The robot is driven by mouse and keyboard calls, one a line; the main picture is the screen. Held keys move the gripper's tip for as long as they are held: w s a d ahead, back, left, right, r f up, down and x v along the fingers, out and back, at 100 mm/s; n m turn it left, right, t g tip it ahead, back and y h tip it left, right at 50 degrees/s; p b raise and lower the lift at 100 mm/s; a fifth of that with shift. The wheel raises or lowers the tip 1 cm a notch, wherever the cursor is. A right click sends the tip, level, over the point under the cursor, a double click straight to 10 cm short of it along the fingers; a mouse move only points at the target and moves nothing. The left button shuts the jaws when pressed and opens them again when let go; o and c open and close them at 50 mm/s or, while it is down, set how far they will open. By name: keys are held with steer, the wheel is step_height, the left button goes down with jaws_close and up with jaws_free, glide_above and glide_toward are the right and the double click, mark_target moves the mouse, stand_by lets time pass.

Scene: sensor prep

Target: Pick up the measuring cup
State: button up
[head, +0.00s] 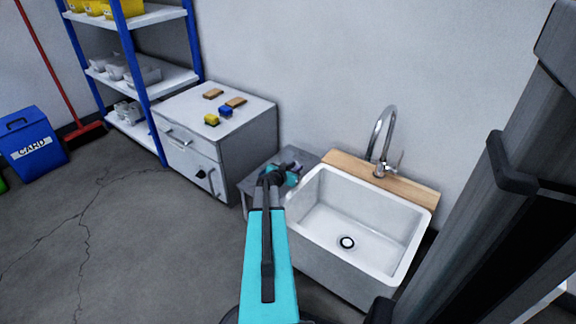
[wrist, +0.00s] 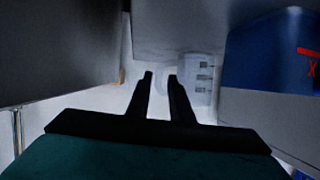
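The measuring cup (wrist: 199,78) is a pale, translucent vessel with dark markings in the wrist view. It stands on a light surface, just right of my gripper's fingertips. My gripper (wrist: 160,76) shows two dark fingers with a clear gap between them. A pale part, perhaps the cup's handle, shows between or behind the fingers; I cannot tell whether they touch it. In the head view my teal arm reaches toward the low grey stand between cabinet and sink. I cannot make out the cup there.
A white sink (head: 310,225) with a wooden back ledge (head: 345,172) is right of the stand (head: 310,158). A grey cabinet (head: 245,145) with small blocks is left.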

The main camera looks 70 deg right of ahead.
steer(key=shift+c, duration=0.6)
jaws_close()
steer(key=shift+r, duration=0.3)
step_height(320, 180, up, 9)
steer(key=p, duration=0.3)
steer(key=shift+r, duration=0.15)
stand_by(0.8)
steer(key=shift+r, duration=0.1)
stand_by(0.8)
